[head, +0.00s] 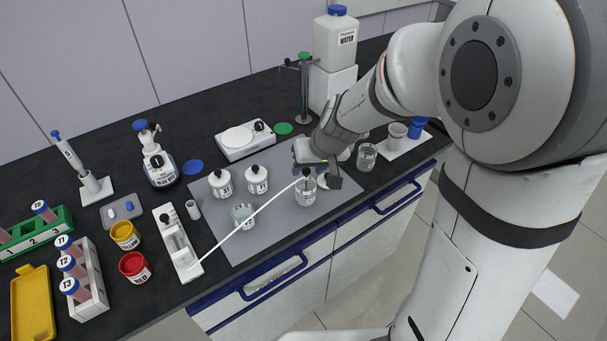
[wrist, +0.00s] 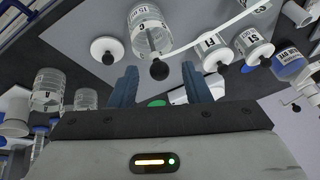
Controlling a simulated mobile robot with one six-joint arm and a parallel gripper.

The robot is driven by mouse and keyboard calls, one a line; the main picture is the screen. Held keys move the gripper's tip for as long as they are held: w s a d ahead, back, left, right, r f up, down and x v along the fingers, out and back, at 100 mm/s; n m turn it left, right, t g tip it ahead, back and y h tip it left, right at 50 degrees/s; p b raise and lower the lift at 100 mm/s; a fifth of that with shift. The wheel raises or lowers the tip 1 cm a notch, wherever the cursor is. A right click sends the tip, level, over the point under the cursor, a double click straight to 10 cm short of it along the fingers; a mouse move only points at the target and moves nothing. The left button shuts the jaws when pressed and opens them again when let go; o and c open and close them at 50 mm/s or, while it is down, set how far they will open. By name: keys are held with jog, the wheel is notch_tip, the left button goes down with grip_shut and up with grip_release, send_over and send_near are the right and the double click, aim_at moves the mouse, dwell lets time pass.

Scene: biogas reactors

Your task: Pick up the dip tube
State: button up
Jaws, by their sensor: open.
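The dip tube appears to be the piece with a round black knob (head: 306,172) standing in a clear jar (head: 306,194). A thin white hose (head: 250,217) runs from that knob to a white stand at the left. In the wrist view the knob (wrist: 159,70) shows at the mouth of the jar (wrist: 149,28), with a thin stem inside the glass. My gripper (wrist: 160,88) is open and empty, its two blue fingers apart on either side of the knob's line in that view. In the head view my gripper (head: 314,157) is just behind the knob; contact cannot be told.
Two lidded white jars (head: 220,183) and another beaker (head: 243,215) stand left on the grey mat (head: 215,228). A beaker (head: 366,157) stands close to the right of my gripper. A balance (head: 245,140) and a clamp stand (head: 304,95) are behind.

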aim_at(306, 185)
jog(key=shift+x, duration=1.35)
jog(key=shift+r, duration=0.1)
jog(key=shift+c, duration=0.3)
grip_shut()
